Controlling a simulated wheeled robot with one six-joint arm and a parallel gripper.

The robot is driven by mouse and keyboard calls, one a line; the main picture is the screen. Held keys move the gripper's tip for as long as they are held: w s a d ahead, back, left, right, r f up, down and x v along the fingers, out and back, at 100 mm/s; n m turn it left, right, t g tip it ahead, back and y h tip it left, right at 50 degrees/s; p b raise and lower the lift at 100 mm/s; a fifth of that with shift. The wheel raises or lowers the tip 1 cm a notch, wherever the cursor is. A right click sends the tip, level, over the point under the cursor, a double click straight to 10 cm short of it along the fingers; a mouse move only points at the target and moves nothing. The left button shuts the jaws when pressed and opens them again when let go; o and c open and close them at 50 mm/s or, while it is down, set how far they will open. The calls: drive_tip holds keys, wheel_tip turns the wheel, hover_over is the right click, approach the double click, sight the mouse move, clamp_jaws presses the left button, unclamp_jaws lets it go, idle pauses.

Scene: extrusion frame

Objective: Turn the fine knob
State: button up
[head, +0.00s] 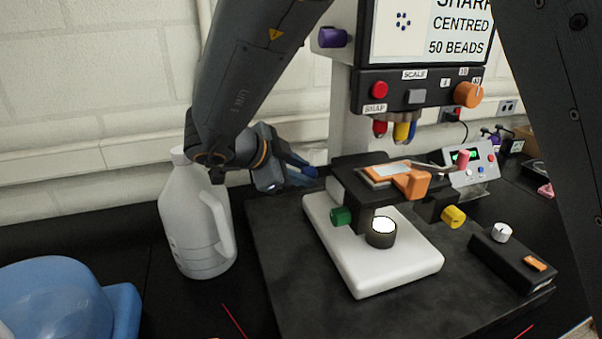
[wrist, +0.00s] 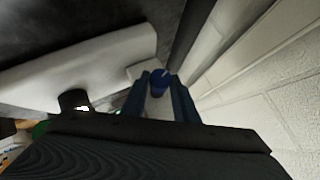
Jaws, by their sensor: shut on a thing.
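In the head view my gripper (head: 306,176) reaches in behind the microscope stage (head: 345,176) from the left, and the knob is hidden there. No label reading "fine" shows on any knob.
A green knob (head: 340,216) and a yellow knob (head: 454,217) are on the microscope. A white jug (head: 195,235) stands close to my arm on the left, with a blue container (head: 55,300) in front. A control box (head: 512,262) is at right. The wall is close behind.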

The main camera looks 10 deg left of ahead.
drive_tip(key=o, duration=1.1)
drive_tip(key=shift+c, duration=0.2)
drive_tip(key=shift+s, duration=0.1)
drive_tip(key=b+v, duration=0.1)
drive_tip(key=v, duration=0.6)
drive_tip(key=shift+s+a+r, duration=0.25)
